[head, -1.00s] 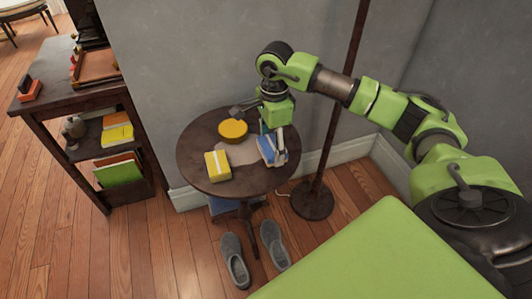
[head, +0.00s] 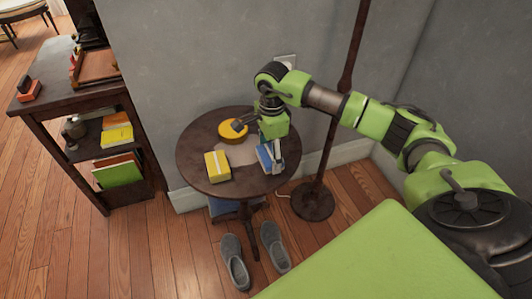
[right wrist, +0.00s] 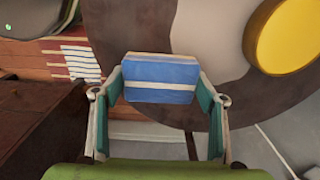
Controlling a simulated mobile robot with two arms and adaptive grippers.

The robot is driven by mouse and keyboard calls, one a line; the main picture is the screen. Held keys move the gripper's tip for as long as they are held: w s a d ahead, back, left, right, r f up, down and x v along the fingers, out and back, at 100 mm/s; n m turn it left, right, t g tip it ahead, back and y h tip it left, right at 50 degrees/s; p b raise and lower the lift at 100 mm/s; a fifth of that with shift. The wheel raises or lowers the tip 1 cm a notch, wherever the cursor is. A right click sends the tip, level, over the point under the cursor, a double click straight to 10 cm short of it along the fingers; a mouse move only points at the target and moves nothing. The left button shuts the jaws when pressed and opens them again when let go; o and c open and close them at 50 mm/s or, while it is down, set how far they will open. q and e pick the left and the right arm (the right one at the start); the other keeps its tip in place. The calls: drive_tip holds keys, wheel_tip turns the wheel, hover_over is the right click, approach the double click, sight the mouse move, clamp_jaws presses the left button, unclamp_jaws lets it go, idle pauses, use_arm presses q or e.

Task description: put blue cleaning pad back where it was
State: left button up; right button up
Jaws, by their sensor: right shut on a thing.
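The blue cleaning pad (head: 265,158), with white stripes, is at the right side of the small round table (head: 196,150) in the head view. My right gripper (head: 272,151) comes down over it from above and is shut on it, hiding part of it. In the right wrist view the pad (right wrist: 160,80) sits between the two green-padded fingers, one at each end. I cannot tell whether the pad touches the tabletop. My left gripper is in neither view.
A round yellow thing (head: 231,131) and a yellow block with a pale band (head: 217,166) stand on the table. A dark lamp pole (head: 330,140) rises right of it. A dark shelf (head: 60,90) is at left, slippers (head: 234,262) on the floor.

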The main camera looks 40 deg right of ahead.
sight(270, 154)
drive_tip(key=shift+f, duration=0.15)
drive_tip(key=o, duration=1)
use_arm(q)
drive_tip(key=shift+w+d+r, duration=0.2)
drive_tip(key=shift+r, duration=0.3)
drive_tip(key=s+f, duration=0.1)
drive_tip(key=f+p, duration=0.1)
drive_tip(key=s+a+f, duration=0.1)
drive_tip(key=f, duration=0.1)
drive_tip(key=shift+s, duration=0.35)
use_arm(e)
wheel_tip(270, 154, up, 13)
drive_tip(key=shift+f, duration=0.2)
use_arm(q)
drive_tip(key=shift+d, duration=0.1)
